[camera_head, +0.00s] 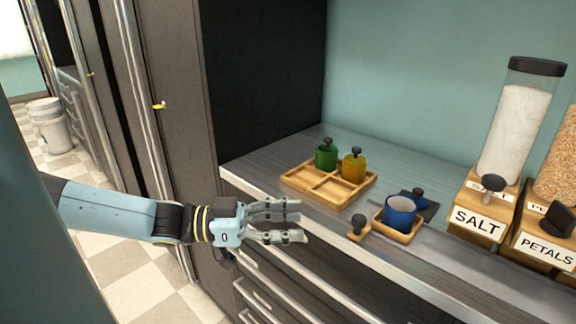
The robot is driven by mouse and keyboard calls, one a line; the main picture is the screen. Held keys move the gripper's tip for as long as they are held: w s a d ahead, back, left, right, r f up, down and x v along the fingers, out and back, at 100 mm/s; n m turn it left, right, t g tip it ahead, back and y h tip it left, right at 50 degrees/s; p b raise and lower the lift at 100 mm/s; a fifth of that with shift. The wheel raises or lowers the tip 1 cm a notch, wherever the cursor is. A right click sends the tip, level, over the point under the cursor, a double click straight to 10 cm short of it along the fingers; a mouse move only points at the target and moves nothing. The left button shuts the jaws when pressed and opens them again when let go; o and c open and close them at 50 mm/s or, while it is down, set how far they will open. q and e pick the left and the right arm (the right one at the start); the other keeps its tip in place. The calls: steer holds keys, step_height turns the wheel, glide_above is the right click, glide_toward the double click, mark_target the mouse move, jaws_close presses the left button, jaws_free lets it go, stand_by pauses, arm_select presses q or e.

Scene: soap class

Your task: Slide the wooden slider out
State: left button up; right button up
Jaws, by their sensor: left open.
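My left gripper (294,222) is open and empty, its fingers pointing right in front of the counter's front edge. To its right, apart from it, a small wooden piece with a dark knob (357,230) lies at the counter edge, beside a small wooden tray (408,237). A blue cup (399,211) stands on that tray. Another dark knob (493,184) stands at the wooden SALT base (476,222). I cannot tell for sure which knobbed piece is the slider. My right gripper is not in view.
A divided wooden tray (293,181) holds a green container (326,155) and a yellow container (353,167) at the back. A clear SALT jar (515,125) and a wooden PETALS base (545,249) stand at right. Drawer handles (262,301) stick out below the counter.

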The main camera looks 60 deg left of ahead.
arm_select(q)
steer(key=shift+p+v, duration=0.9)
steer(key=shift+v, duration=1.1)
steer(key=s+r+p, duration=0.1)
steer(key=p, duration=0.1)
steer(key=d+r+p, duration=0.1)
steer(key=r+p, duration=0.1)
steer(key=s+r+p, duration=0.1)
steer(key=r+p, duration=0.1)
steer(key=shift+s+d, duration=0.3)
steer(key=shift+d, duration=0.05)
steer(key=shift+w, duration=0.1)
